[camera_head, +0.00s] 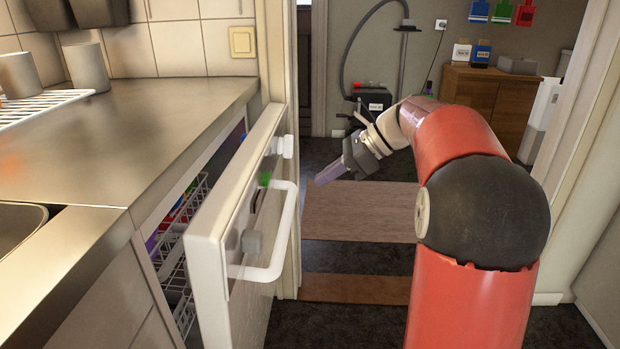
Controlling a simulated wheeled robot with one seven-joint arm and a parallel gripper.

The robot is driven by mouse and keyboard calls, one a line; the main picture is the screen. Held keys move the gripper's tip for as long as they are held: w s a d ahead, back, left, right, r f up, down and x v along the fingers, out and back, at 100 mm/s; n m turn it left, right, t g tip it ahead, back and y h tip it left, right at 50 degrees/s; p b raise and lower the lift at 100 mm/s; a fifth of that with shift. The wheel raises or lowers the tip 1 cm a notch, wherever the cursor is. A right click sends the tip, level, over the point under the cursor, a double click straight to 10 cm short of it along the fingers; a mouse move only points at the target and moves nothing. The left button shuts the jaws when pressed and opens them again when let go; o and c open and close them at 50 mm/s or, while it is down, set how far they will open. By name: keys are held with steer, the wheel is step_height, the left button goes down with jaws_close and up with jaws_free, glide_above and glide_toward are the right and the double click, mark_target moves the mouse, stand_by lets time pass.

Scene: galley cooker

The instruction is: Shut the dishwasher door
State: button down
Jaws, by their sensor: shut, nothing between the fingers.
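The dishwasher door (215,262) is white and upright but ajar, standing out from the counter front with a gap on its left. A white bar handle (287,232), a grey knob and a small green spot are on its outer face. Through the gap a white wire rack (178,268) with coloured items shows inside. My gripper (324,182) is shut and empty. It appears to the right of the door and handle, pointing left and down, with a visible gap between them. The lower part of the door is cut off by the frame.
A steel counter (120,110) with a sink edge (18,222) and cups on a drying rack (35,105) lies at left. A door frame stands behind the dishwasher. A wooden cabinet (495,105) and a vacuum cleaner are farther back. Dark floor with wooden strips (360,210) lies clear to the right.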

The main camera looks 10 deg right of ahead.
mark_target(266, 202)
steer(key=x, duration=0.3)
steer(key=a+r+x, duration=0.1)
steer(key=x, duration=0.2)
steer(key=b+x, duration=0.1)
steer(key=x, duration=0.3)
steer(key=shift+w+a+r, duration=0.35)
steer(key=shift+w+a, duration=0.05)
steer(key=shift+a, duration=0.25)
